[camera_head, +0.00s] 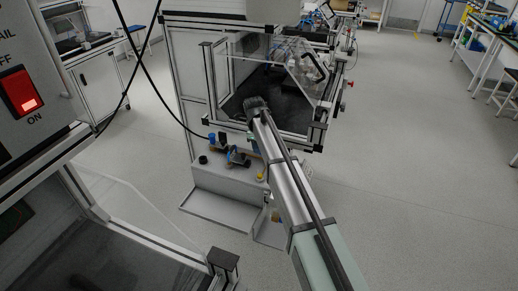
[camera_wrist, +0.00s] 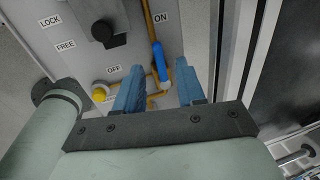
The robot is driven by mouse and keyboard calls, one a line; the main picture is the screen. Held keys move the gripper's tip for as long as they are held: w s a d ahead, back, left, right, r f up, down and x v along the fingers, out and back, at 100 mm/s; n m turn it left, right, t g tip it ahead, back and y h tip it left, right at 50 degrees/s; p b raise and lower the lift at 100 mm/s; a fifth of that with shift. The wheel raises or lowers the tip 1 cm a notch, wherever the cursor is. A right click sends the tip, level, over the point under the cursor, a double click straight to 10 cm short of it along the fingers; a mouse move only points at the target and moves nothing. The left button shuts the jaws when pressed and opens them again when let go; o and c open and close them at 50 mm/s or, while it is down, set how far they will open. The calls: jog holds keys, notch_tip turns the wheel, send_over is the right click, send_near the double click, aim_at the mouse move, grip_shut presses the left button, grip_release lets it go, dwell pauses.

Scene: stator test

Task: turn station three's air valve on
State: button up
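In the wrist view my gripper (camera_wrist: 160,77) has two blue fingers standing apart with a gap between them. A blue valve handle (camera_wrist: 160,62) on a brass pipe shows in that gap; I cannot tell whether the fingertips reach its depth, and no contact is visible. The handle runs nearly in line with the pipe, its upper end toward the ON label (camera_wrist: 160,17). The OFF label (camera_wrist: 114,69) is left of the handle. In the head view my arm reaches to the station (camera_head: 222,180); the fingers are not clear there.
On the same panel are a black knob (camera_wrist: 103,32) near LOCK and FREE labels, and a yellow knob (camera_wrist: 98,95). A clear-sided enclosure (camera_head: 300,65) stands above the station's panel. A red lit switch (camera_head: 22,92) is at the near left. Open floor lies to the right.

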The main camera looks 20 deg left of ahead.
notch_tip(320, 180, up, 11)
jog(key=s, duration=0.2)
jog(key=shift+f, duration=0.15)
jog(key=shift+s, duration=0.1)
dwell(0.3)
